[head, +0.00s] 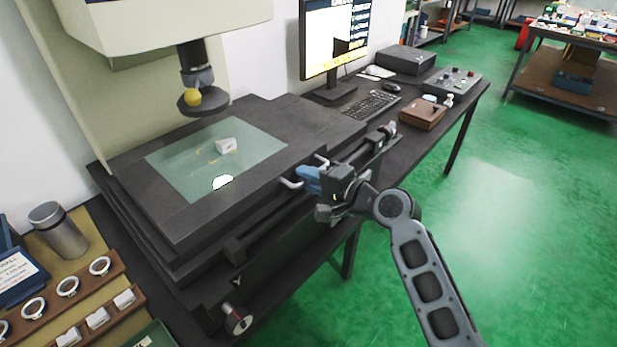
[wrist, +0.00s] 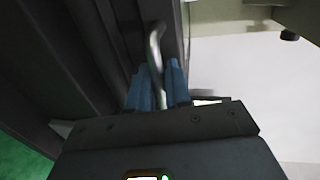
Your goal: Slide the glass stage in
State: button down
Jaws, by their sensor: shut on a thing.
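The glass stage (head: 185,168) is a pale green pane set in a dark machine bed in the head view, with a small white block (head: 226,145) on it. A bent metal handle (head: 291,183) sticks out of the stage's front edge; it also shows in the wrist view (wrist: 155,42). My gripper (head: 308,178) has blue fingers and is at this handle. In the wrist view my gripper (wrist: 158,88) has one finger on each side of the handle bar and is shut on it. The part of the bar between the fingers is partly hidden.
A rail with a knob (head: 388,130) runs along the bench front. At the lower left stand a metal cylinder (head: 57,230) and ring racks.

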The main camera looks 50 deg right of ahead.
jog(key=shift+a+f, duration=0.1)
jog(key=shift+a, duration=0.15)
jog(key=c, duration=1.3)
grip_release()
jog(key=shift+o, duration=0.2)
jog(key=shift+d, duration=0.1)
jog(key=b+v, duration=0.1)
jog(key=v, duration=0.6)
jog(key=shift+s, duration=0.4)
